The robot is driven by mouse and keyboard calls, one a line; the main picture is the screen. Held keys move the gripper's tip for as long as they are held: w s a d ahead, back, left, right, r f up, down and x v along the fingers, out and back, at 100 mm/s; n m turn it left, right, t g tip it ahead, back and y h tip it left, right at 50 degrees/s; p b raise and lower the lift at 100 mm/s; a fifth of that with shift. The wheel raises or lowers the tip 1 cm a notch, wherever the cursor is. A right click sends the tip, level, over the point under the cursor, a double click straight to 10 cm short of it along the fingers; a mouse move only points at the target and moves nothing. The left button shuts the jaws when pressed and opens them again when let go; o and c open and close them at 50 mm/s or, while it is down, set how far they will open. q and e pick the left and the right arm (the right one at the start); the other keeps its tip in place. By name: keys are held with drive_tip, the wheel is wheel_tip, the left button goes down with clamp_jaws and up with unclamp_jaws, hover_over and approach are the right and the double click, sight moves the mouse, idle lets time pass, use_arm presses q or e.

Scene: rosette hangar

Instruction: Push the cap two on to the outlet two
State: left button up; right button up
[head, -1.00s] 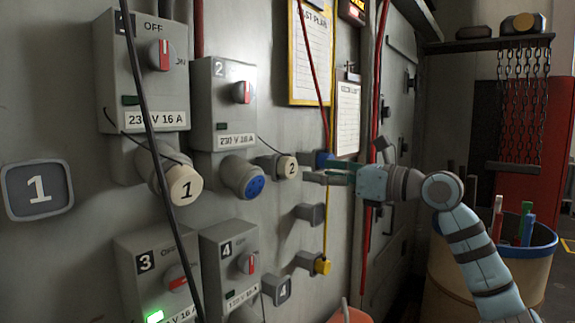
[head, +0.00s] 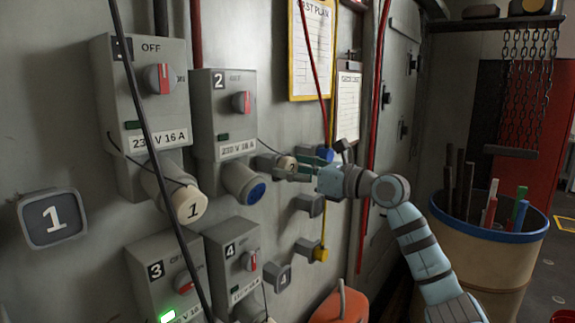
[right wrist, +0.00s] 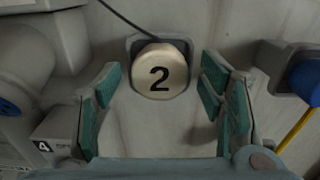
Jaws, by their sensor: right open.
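Cap two (right wrist: 161,72) is a cream round cap marked 2, seated in a grey holder on the wall; it also shows in the head view (head: 287,163). A thin dark cord runs from it. My right gripper (head: 285,170) is open at the cap; in the right wrist view its green-padded fingers (right wrist: 160,95) stand on either side of the cap with gaps, not touching it. Outlet two (head: 243,184) has a blue face and sticks out below box 2 (head: 225,115), left of the cap and uncovered. My left gripper is not in view.
Outlet one wears cream cap 1 (head: 187,205). Boxes 3 (head: 165,280) and 4 (head: 233,265) are below. A blue plug (head: 326,155) sits right of the gripper. A black cable (head: 150,150) hangs in front at left. A barrel (head: 490,235) stands at right.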

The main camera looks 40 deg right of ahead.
sight(292, 170)
drive_tip(key=shift+p, duration=0.3)
idle(0.8)
drive_tip(key=shift+c, duration=0.2)
clamp_jaws()
drive_tip(key=shift+s+d+f+b, duration=0.15)
drive_tip(key=shift+s+b, duration=0.1)
drive_tip(key=shift+b, duration=0.3)
drive_tip(key=shift+b+v, duration=0.65)
drive_tip(key=shift+v, duration=0.35)
drive_tip(key=shift+s+b, duration=0.45)
drive_tip(key=shift+b, duration=0.2)
drive_tip(key=b+v, duration=0.2)
drive_tip(key=shift+s+d, duration=0.1)
drive_tip(key=shift+s, duration=0.2)
